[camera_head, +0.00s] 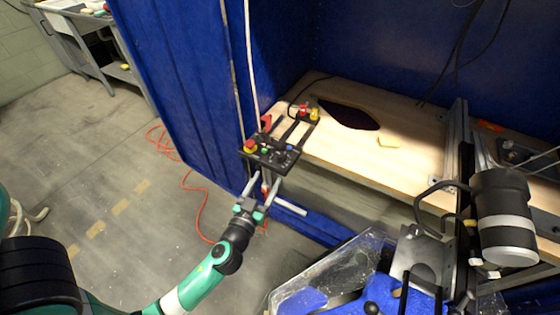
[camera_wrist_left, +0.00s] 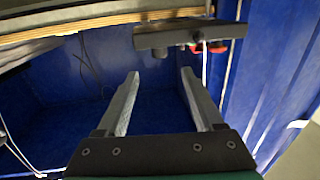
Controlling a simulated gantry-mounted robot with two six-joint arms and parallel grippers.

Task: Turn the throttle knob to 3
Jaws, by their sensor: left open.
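A black control panel (camera_head: 284,159) with a red button (camera_head: 250,145) and small green and blue controls stands at the front left corner of the wooden bench. I cannot tell which control is the throttle knob, and no numbers are readable. My left gripper (camera_head: 263,180) is open and empty, just below and in front of the panel. In the left wrist view the panel (camera_wrist_left: 172,39) shows edge-on beyond the open fingers (camera_wrist_left: 160,73), with short dark parts under it and a red part (camera_wrist_left: 220,46) at its right. The fingers look apart from it. My right gripper is not in view.
Red and yellow controls (camera_head: 314,115) sit behind the panel. Blue walls (camera_head: 180,90) enclose the left and back. A dark cylinder with a white band (camera_head: 505,225) stands at right.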

